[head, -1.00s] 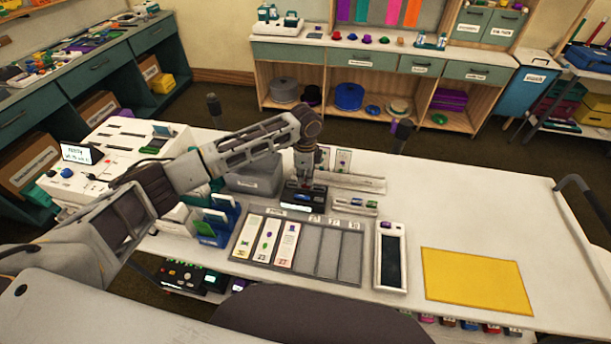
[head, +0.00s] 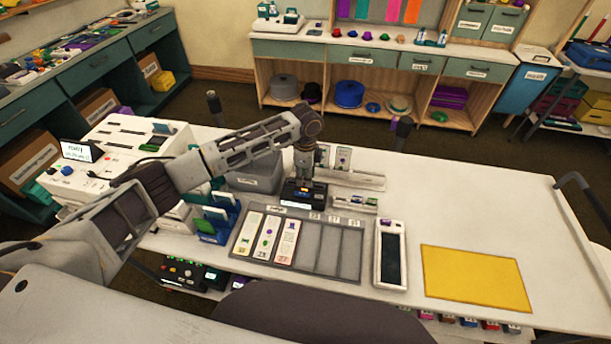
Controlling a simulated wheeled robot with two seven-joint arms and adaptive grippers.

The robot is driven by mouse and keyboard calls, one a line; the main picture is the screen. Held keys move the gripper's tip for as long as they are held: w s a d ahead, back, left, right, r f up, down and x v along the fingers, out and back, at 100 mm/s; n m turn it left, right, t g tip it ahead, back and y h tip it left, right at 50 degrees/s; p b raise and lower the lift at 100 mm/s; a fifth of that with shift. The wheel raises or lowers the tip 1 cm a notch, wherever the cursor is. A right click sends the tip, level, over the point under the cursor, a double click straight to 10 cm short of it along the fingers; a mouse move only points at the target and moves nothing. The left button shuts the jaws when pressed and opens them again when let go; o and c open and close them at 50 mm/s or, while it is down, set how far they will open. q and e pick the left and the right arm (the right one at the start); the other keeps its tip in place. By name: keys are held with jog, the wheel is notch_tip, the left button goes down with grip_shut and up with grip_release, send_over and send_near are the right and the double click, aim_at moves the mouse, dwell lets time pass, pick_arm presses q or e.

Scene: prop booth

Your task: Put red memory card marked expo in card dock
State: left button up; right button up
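My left gripper (head: 304,174) points down over a small black device (head: 304,194) on the white table, which looks like the card dock. Its fingertips are at or just above the device's top, and I cannot tell whether they touch it. A small orange-red spot (head: 306,185) shows on the device just below the fingers; I cannot tell if it is a light or part of a card. I cannot make out a red memory card marked expo. The fingers are too small to tell open from shut. My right gripper is out of view.
A grey tray (head: 322,244) with several slots and printed cards lies in front of the device. Blue card holders (head: 212,226) stand to its left, and a grey box (head: 256,178) behind left. A white-framed tablet (head: 391,252) and yellow mat (head: 474,278) lie right. The table's back right is clear.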

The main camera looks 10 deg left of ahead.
pick_arm(q)
notch_tip(320, 180, up, 12)
dwell(1.1)
jog(key=shift+s, duration=0.15)
dwell(0.7)
